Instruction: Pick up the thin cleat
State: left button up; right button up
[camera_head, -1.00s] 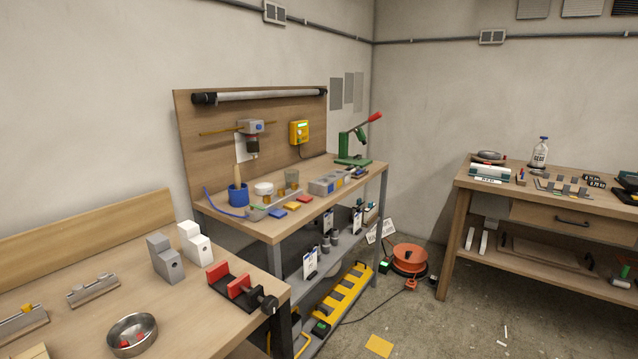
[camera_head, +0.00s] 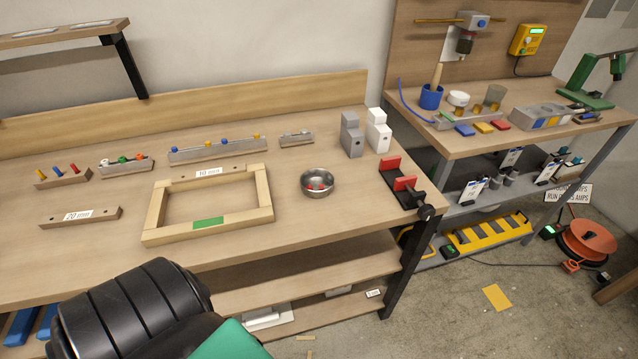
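Two wooden strips with white labels lie on the left workbench. One strip (camera_head: 222,172), its label reading about "10 mm", lies along the back edge of a wooden frame. The other strip (camera_head: 98,215), its label reading about "20 mm", lies to the left of the frame. The "10 mm" strip looks like the thin cleat, but I cannot tell its thickness exactly. Neither of my grippers shows. A black ribbed part of my arm with a green piece is at the bottom left, in front of the bench.
The wooden frame (camera_head: 156,213) has a green patch on its front. A metal bowl (camera_head: 318,194) with red pieces and a red-jawed vise (camera_head: 410,189) stand to its right. Racks with coloured pegs (camera_head: 217,151) stand behind. A shelf (camera_head: 60,37) overhangs at the upper left.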

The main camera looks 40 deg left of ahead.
aim_at(178, 178)
jog(key=u, duration=2.1)
